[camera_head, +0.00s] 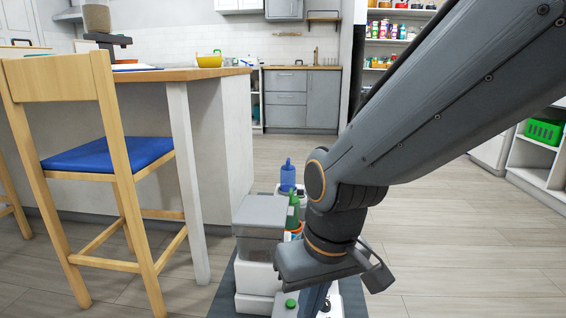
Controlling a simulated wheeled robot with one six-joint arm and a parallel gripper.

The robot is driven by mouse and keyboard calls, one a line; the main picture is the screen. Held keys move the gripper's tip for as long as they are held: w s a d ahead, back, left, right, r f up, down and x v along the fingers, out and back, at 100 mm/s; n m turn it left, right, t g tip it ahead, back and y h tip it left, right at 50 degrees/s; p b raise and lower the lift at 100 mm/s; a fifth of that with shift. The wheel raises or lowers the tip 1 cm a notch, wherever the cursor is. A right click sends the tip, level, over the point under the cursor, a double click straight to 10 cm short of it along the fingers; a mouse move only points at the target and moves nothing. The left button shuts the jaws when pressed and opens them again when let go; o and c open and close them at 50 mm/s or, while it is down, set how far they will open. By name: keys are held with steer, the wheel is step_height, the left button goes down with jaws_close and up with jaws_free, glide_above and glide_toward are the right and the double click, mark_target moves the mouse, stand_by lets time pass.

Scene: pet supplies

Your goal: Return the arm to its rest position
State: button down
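My dark grey arm reaches in from the upper right and bends at a joint near the middle of the view. Its wrist end, with my gripper (318,292), points down at the bottom centre, over a cluster of items low in the picture. The fingers are mostly hidden behind the wrist housing, so I cannot tell whether they are open or shut, or whether they hold anything.
A grey-lidded container (260,217), a blue bottle (287,176) and green items (293,212) stand close beside my wrist. A wooden chair (106,160) with a blue seat and a counter (205,75) are left. Shelves with a green basket (544,131) are right.

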steer(key=s+a+r+n+g+p, duration=0.1)
steer(key=s+a+r+n+p, duration=0.1)
steer(key=s+a+r, duration=0.5)
steer(key=d+r+m+p, duration=0.3)
steer(key=d+r+p, duration=0.8)
steer(key=p, duration=0.8)
steer(key=s+d+r+m+h+p, duration=0.1)
steer(key=d+r+m+p, duration=0.2)
steer(key=d+r+p, duration=0.8)
step_height(320, 180, up, 5)
steer(key=p, duration=0.8)
steer(key=shift+s+r, duration=0.2)
steer(key=shift+s, duration=0.1)
